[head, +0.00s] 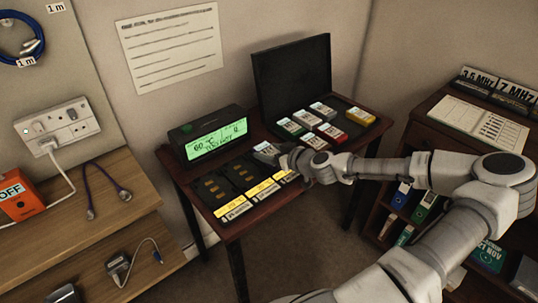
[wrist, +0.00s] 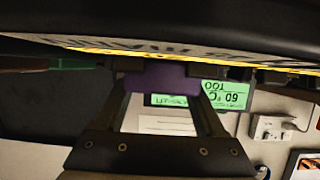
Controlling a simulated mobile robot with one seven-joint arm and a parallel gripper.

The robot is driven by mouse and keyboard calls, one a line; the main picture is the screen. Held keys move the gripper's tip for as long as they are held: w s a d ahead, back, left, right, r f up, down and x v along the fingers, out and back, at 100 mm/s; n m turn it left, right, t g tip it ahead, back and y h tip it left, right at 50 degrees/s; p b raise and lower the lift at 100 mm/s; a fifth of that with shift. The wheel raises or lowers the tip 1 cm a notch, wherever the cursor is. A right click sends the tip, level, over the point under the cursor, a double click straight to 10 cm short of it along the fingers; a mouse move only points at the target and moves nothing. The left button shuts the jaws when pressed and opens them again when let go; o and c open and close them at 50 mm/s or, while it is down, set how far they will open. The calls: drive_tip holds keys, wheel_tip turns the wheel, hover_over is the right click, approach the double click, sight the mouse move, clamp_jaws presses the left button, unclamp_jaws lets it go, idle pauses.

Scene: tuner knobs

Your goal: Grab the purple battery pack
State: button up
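The purple battery pack (wrist: 163,77) shows in the wrist view as a plain purple block between my two fingertips. It spans most of the gap between them. My gripper (wrist: 162,92) has its fingers apart, one on each side of the pack; whether they press on it I cannot tell. In the head view my gripper (head: 287,161) is low over the right end of the charger (head: 205,183) on the small table. My gripper and wrist hide the purple pack there.
A grey pack (head: 266,150) stands just left of my gripper. Behind it, an open black case (head: 292,75) holds several coloured packs. A green-lit display (head: 215,140) stands at the back of the table. A shelf with a booklet (head: 478,122) is on the right.

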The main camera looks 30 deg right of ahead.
drive_tip(key=c, duration=0.7)
drive_tip(key=shift+c, duration=0.7)
drive_tip(key=shift+r, duration=0.15)
